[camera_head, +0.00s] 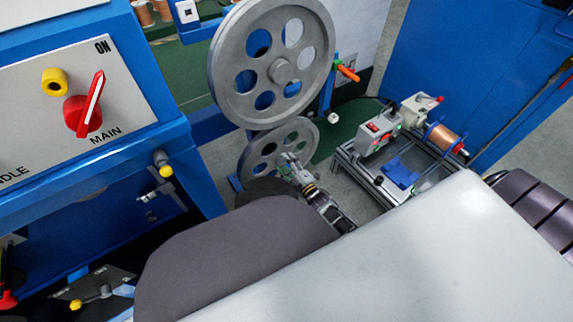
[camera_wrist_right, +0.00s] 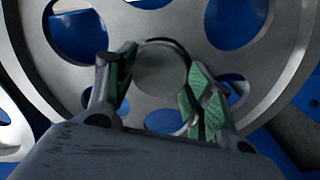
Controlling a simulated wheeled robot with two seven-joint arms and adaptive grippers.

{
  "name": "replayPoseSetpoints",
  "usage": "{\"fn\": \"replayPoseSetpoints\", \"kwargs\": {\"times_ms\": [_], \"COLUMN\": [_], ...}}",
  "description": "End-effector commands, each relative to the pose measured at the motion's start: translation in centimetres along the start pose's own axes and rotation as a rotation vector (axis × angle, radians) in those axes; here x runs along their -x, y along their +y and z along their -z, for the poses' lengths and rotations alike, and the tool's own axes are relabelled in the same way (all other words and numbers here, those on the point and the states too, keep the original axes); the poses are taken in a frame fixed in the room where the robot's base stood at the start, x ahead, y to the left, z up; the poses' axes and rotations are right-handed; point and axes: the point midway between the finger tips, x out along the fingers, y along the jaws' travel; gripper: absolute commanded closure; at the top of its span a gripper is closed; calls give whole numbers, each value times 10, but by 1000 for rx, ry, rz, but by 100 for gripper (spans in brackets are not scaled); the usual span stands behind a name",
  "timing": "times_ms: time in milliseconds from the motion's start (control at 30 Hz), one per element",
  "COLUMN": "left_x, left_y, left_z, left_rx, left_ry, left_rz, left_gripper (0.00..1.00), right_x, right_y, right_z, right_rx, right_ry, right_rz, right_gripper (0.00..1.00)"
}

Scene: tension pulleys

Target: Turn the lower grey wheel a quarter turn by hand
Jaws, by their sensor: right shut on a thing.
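The lower grey wheel (camera_head: 281,140) is a spoked-looking metal disc with round holes, partly covered by my right gripper and arm. In the right wrist view the wheel (camera_wrist_right: 185,22) fills the background. Its round central hub (camera_wrist_right: 160,70) sits between the fingers. My right gripper (camera_head: 288,160) reaches the wheel's middle from the front. In the wrist view its two green-padded fingers (camera_wrist_right: 155,88) straddle the hub, shut on it. The fingers' exact contact is partly hidden. My left gripper is out of view.
A larger grey wheel (camera_head: 225,75) stands just above. A blue cabinet with a red MAIN switch (camera_head: 84,114) is on the left. A metal frame with a copper spool (camera_head: 443,138) stands on the right. An orange-handled lever (camera_head: 347,73) sits beside the upper wheel.

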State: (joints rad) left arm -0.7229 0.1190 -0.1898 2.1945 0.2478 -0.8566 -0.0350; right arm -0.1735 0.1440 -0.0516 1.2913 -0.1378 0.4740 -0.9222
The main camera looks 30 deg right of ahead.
Motion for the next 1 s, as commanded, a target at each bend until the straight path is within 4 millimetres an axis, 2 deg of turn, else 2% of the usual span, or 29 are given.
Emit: {"fn": "replayPoseSetpoints", "kwargs": {"times_ms": [467,633,700,1000], "left_x": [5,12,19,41], "left_y": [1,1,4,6], "left_z": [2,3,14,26], "left_rx": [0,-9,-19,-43], "left_ry": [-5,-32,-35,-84], "left_rz": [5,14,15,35], "left_gripper": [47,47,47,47], "right_x": [0,0,0,0], "right_y": [0,1,1,0], "right_z": [0,0,0,0], "right_rx": [-85,-186,-238,-503], "right_ry": [0,-1,-1,-1], "right_rz": [2,1,1,1], "right_gripper": [90,90,90,90]}}
